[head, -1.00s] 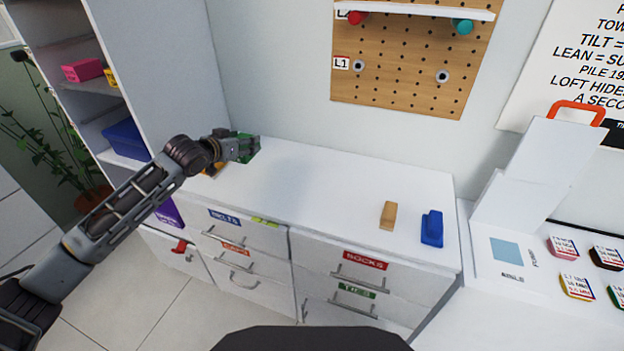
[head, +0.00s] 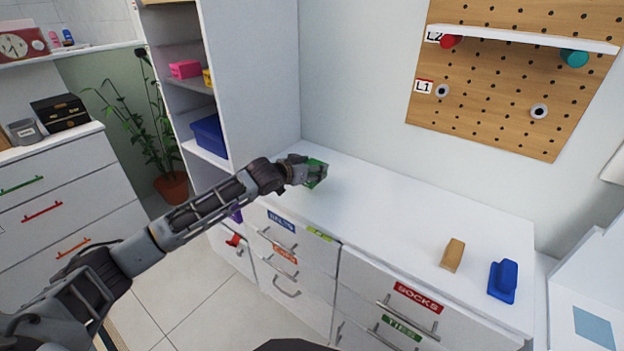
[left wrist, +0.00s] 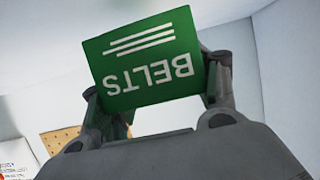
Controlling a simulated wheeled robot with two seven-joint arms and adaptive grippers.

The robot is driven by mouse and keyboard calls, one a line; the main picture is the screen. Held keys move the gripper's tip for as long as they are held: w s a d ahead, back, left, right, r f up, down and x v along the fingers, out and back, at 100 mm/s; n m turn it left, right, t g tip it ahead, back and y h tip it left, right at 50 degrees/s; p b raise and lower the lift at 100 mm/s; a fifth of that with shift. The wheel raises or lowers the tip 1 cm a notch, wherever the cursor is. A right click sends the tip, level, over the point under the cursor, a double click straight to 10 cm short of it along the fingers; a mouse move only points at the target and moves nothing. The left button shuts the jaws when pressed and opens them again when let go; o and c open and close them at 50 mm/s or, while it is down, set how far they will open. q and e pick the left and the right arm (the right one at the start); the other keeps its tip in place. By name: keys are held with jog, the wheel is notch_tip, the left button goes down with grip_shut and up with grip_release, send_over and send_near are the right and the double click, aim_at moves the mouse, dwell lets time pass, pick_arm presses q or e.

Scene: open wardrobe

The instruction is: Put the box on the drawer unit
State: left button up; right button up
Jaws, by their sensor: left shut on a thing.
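My left gripper (head: 303,170) is shut on a green box (head: 316,174), at the left end of a long white drawer unit's top (head: 400,205). In the left wrist view the box (left wrist: 150,65) sits between both fingers, its white "BELTS" lettering upside down. I cannot tell whether the box touches the top or hangs just above it. The long unit's drawers have labels such as "SOCKS" and "TIES". Another white drawer unit (head: 60,180) with green, red and orange handles stands at the far left. My right gripper is not in view.
A black box (head: 60,112) and a grey container (head: 25,132) stand on the far-left unit. A plant (head: 172,187) and an open shelf with a blue bin (head: 210,137) lie between the units. A tan block (head: 453,255) and a blue object (head: 503,280) stand on the long top's right.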

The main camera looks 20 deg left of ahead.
pick_arm(q)
jog(key=shift+f, duration=0.1)
jog(key=shift+f, duration=0.25)
notch_tip(320, 180, down, 3)
jog(key=shift+r+b, duration=0.2)
jog(key=shift+b, duration=0.2)
jog(key=shift+f, duration=0.4)
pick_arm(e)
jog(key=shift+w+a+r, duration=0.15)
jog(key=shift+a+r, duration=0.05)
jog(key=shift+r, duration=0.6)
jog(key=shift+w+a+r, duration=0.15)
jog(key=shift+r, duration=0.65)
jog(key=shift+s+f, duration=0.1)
pick_arm(q)
jog(key=shift+f, duration=0.1)
jog(key=o, duration=1.1)
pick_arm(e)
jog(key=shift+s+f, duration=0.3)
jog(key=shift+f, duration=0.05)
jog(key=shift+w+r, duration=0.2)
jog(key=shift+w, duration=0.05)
